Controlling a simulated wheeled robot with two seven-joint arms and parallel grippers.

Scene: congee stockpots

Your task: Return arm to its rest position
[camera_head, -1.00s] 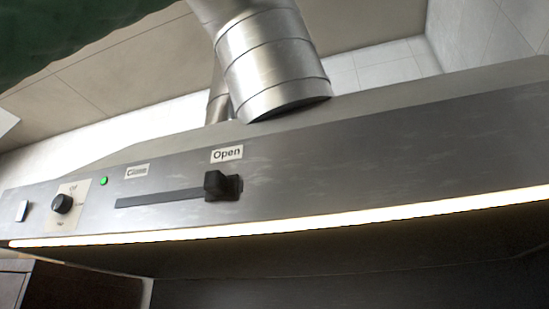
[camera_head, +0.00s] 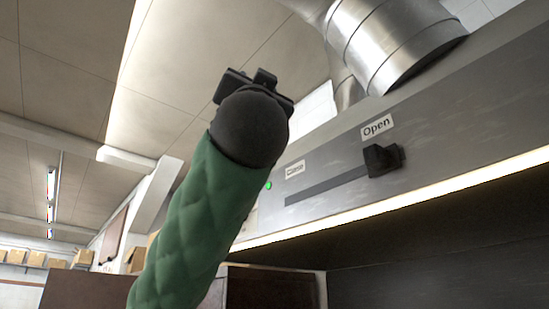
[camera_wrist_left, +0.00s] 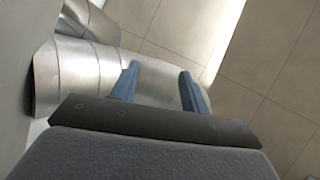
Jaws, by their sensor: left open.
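My left arm, in a quilted green sleeve (camera_head: 195,225), rises from the bottom of the head view. Its dark left gripper (camera_head: 254,82) is raised in front of the ceiling, left of the hood, and seen from behind. In the left wrist view its two blue fingers (camera_wrist_left: 158,78) stand apart with nothing between them. The range hood (camera_head: 440,130) fills the right of the head view. Its black slider knob (camera_head: 382,160) sits at the slot's right end, below the "Open" label (camera_head: 377,126). The gripper appears apart from the knob. My right gripper is not in view.
A round metal duct (camera_head: 395,40) rises from the hood; it also shows in the left wrist view (camera_wrist_left: 85,75). A lit strip (camera_head: 400,203) runs along the hood's lower edge. Cardboard boxes (camera_head: 83,258) stand at the far left.

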